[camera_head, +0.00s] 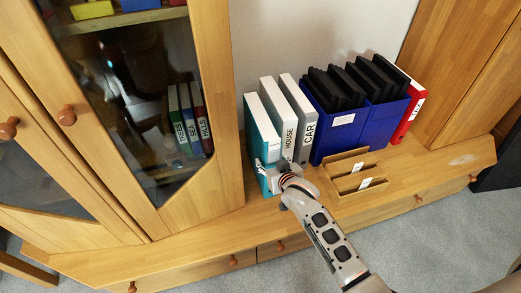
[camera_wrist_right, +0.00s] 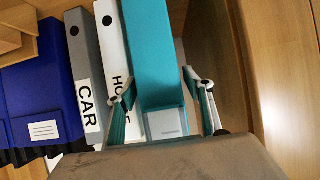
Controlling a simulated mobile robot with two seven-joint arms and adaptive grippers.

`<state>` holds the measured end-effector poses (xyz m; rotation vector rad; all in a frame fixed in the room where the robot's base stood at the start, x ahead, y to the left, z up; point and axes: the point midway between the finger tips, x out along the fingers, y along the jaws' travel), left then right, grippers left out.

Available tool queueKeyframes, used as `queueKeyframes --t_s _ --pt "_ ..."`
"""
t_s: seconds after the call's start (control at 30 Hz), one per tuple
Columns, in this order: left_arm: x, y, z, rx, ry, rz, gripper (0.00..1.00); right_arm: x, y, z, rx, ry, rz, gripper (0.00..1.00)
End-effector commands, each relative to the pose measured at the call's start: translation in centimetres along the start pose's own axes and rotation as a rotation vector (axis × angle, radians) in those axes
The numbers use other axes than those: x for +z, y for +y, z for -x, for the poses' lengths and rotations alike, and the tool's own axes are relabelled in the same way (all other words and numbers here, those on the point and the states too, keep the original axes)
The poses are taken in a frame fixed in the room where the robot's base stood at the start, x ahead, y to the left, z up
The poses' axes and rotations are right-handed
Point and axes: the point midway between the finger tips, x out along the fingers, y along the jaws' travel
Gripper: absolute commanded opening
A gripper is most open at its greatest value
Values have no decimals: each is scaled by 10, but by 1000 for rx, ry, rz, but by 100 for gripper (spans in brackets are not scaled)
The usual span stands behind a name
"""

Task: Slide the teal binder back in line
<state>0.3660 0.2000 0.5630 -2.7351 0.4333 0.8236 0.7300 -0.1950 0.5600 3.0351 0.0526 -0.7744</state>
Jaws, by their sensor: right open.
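The teal binder (camera_head: 260,138) stands upright at the left end of the row on the cabinet top. Its spine sits further forward than the grey-white HOUSE binder (camera_head: 287,120) and the CAR binder (camera_head: 305,125) beside it. My right gripper (camera_head: 268,172) is at the lower part of the teal spine and hides some of it. In the right wrist view the teal binder (camera_wrist_right: 152,50) lies between the two spread fingers of the gripper (camera_wrist_right: 163,95). One finger is on the HOUSE side, the other on the free side. Whether they touch the binder is unclear. My left gripper is not seen.
Blue file boxes (camera_head: 340,135) with black folders and a red binder (camera_head: 408,112) stand right of the CAR binder. A wooden card tray (camera_head: 350,175) lies in front of the boxes. A glass-door cabinet (camera_head: 222,100) rises close on the left.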

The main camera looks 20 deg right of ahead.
Motion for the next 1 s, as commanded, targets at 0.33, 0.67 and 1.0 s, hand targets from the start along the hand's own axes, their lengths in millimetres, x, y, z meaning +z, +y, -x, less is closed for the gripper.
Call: queueKeyframes --t_s 0.33,0.67,1.0 --pt "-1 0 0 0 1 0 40 0 0 0 0 0 0 15" --pt "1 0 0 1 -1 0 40 -1 0 -5 0 -2 0 6" --pt "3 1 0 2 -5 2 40 -7 0 -16 0 -2 -1 6"
